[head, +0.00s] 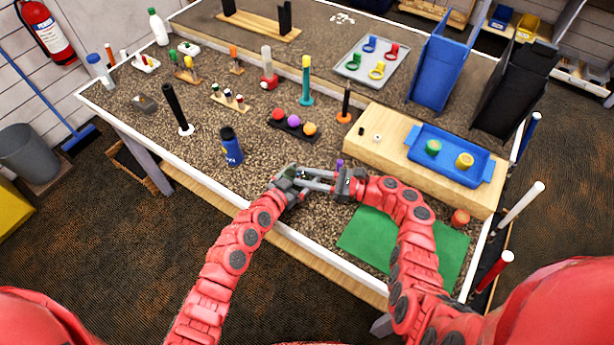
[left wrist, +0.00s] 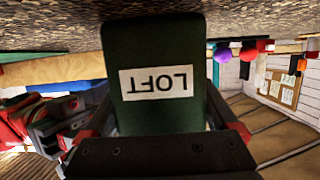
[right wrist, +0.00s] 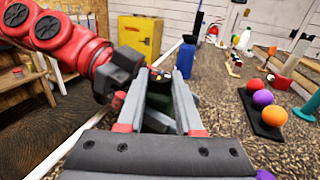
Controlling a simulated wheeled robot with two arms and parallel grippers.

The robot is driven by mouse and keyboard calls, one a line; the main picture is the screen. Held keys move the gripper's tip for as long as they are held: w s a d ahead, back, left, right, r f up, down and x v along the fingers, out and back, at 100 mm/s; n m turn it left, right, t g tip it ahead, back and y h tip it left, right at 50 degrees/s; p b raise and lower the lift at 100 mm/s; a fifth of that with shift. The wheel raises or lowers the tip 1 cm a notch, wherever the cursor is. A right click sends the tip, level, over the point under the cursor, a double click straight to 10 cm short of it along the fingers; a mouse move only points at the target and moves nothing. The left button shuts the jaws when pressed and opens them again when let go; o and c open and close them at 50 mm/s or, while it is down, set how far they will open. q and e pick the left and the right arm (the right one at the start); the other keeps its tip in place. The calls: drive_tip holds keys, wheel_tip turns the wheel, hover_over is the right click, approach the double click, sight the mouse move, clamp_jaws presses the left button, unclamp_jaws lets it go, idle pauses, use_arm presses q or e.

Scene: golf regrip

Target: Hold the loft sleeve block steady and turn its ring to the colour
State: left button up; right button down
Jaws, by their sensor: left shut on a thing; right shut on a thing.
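The loft sleeve block (left wrist: 155,75) is dark green with a white label reading LOFT, upside down in the left wrist view. My left gripper (head: 290,180) is shut on it, one finger on each side. In the right wrist view the ring (right wrist: 160,76), dark with small coloured marks, tops the green block (right wrist: 158,101). My right gripper (head: 305,178) reaches in from the right and is shut around the ring area. In the head view the grippers meet and mostly hide the block. Which colour the ring is set to cannot be told.
A blue bottle (head: 231,147) stands left of the grippers. A dark tray with coloured balls (head: 293,121) lies behind them. A wooden box (head: 388,152) with a blue tray (head: 410,144) is at the right. A green mat (head: 365,238) lies in front.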

drive_tip(key=shift+w+d+f+n+g, duration=0.1)
drive_tip(key=shift+w+f+n+g, duration=0.1)
drive_tip(key=shift+n+g, duration=0.35)
drive_tip(key=shift+w+d+f+n+g, duration=0.15)
drive_tip(key=shift+n+g, duration=0.2)
drive_tip(key=shift+g, duration=0.3)
drive_tip(key=shift+a, duration=0.1)
drive_tip(key=shift+s+r+n+g+y, duration=0.15)
drive_tip(key=shift+n+g+y, duration=0.15)
drive_tip(key=shift+g, duration=0.3)
drive_tip(key=shift+r, duration=0.1)
drive_tip(key=c, duration=0.8)
unclamp_jaws()
drive_tip(key=shift+c, duration=0.2)
drive_tip(key=shift+r, duration=0.2)
